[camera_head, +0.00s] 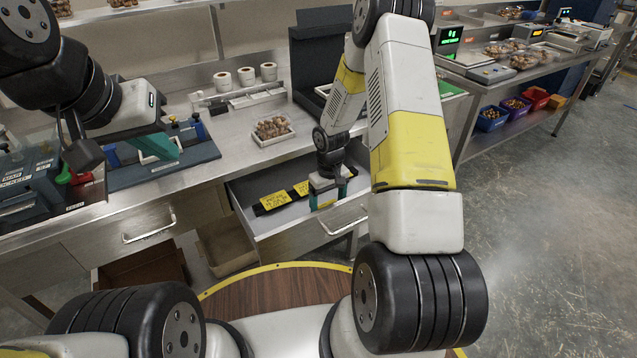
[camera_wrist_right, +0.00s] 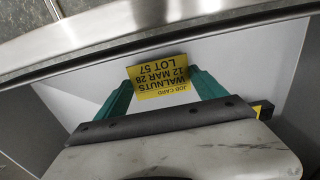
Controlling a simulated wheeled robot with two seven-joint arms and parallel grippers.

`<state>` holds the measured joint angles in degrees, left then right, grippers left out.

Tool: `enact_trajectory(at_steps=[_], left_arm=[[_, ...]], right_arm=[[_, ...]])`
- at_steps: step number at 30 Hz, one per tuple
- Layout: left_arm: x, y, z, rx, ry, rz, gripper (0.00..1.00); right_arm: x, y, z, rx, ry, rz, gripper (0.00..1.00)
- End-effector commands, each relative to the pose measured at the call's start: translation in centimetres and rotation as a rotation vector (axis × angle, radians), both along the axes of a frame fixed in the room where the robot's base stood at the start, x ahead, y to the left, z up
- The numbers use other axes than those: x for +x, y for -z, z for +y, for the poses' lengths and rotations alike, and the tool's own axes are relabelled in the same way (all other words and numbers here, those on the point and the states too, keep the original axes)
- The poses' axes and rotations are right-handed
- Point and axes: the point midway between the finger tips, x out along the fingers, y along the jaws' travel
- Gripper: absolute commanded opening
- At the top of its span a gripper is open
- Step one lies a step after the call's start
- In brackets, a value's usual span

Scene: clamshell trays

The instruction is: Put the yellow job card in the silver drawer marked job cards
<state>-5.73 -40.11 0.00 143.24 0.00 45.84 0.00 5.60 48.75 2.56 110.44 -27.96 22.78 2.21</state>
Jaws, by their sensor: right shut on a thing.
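The yellow job card (camera_wrist_right: 160,81) is pinched between the teal fingers of my right gripper (camera_wrist_right: 158,90). Its print, upside down in the right wrist view, reads walnuts, 12 Mar 28, lot 57. In the head view my right gripper (camera_head: 327,194) points down at the open silver drawer (camera_head: 262,228), near its front right part. I cannot tell whether the card touches the drawer floor.
A tray of nuts (camera_head: 272,130) and white rolls (camera_head: 245,76) stand on the bench behind the drawer. A dark blue holder (camera_head: 30,190) is at far left. Another drawer front (camera_head: 150,228) is left of the open one. Coloured bins (camera_head: 515,105) sit on the right shelf.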

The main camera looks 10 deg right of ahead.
Motion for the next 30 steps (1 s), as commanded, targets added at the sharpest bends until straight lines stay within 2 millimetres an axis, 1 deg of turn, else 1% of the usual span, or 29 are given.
enact_trajectory(at_steps=[13, 16, 17, 19, 20, 26, 30], left_arm=[[0.0, 0.0, 0.0, 0.000, 0.000, 0.000, 0.00], [0.0, 0.0, 0.0, 0.000, 0.000, 0.000, 0.00], [0.0, 0.0, 0.0, 0.000, 0.000, 0.000, 0.00], [0.0, 0.0, 0.0, 0.000, 0.000, 0.000, 0.00], [0.0, 0.0, 0.0, 0.000, 0.000, 0.000, 0.00], [0.0, 0.0, 0.0, 0.000, 0.000, 0.000, 0.00], [0.0, 0.0, 0.0, 0.000, 0.000, 0.000, 0.00]], right_arm=[[0.0, 1.2, 0.1, 0.001, -0.001, 0.001, 0.43], [0.0, 1.2, 0.1, 0.000, -0.001, 0.000, 0.43], [0.0, 1.2, 0.0, 0.000, -0.001, 0.000, 0.84], [0.0, 1.2, 0.0, 0.000, -0.001, 0.000, 0.98], [0.0, 1.2, 0.0, 0.000, -0.001, 0.000, 1.00], [0.0, 1.1, 0.0, 0.000, -0.001, 0.000, 1.00], [0.0, 0.3, 0.0, 0.000, 0.000, -0.001, 1.00]])
